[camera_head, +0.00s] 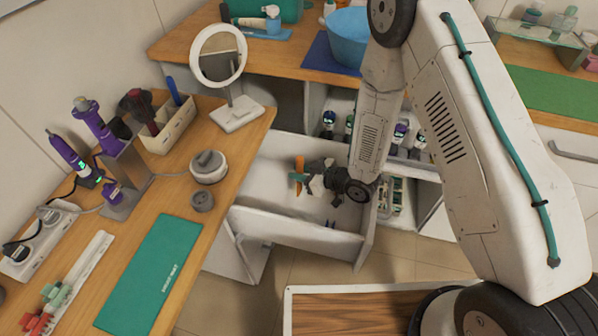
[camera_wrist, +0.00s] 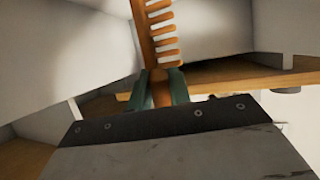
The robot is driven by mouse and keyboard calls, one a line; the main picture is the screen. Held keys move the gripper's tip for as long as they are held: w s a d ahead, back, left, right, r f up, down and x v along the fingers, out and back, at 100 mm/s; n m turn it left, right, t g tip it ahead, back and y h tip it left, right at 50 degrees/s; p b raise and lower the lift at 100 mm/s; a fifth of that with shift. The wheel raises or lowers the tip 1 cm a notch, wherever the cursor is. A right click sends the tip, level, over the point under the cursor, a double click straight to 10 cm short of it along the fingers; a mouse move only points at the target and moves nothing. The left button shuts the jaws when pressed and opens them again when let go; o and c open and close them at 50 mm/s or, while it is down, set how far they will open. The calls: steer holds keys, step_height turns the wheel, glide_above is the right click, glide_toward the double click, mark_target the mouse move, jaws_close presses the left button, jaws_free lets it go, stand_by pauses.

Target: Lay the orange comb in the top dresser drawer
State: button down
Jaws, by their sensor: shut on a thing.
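The orange comb (camera_head: 299,163) is gripped by my gripper (camera_head: 297,177) over the open white top drawer (camera_head: 300,230). In the wrist view the comb (camera_wrist: 146,38) extends away from the teal fingertips (camera_wrist: 162,90), its teeth toward the right. The fingers are shut on its handle part. In the head view the comb and gripper overlap the drawer's interior; I cannot tell how high they are above its floor. My wrist hides the drawer's right part.
A blue basin (camera_head: 346,38) stands at the back. Several bottles stand on a shelf behind the drawer.

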steer(key=shift+f, duration=1.05)
stand_by(0.6)
steer(key=c, duration=1.2)
jaws_free()
